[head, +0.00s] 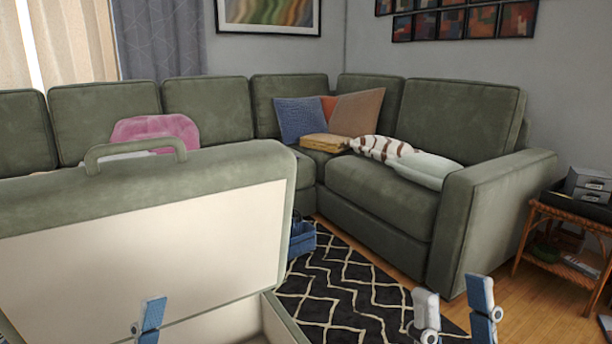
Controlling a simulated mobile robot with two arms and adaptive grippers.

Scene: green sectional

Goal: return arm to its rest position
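My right gripper (455,308) shows at the bottom right, low in front of the rug. Its two fingers, one grey and one blue, stand apart with nothing between them. My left gripper (148,320) shows only in part at the bottom left, as a blue fingertip in front of the raised lid. The rest of it is below the frame, so its opening cannot be told. Both arms are out of view.
A green storage box with a raised, cream-lined lid (240,240) fills the left foreground. A green sectional (385,200) with cushions stands behind. A patterned rug (340,290) holds a blue basket (301,238). A wicker side table (570,214) stands far right.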

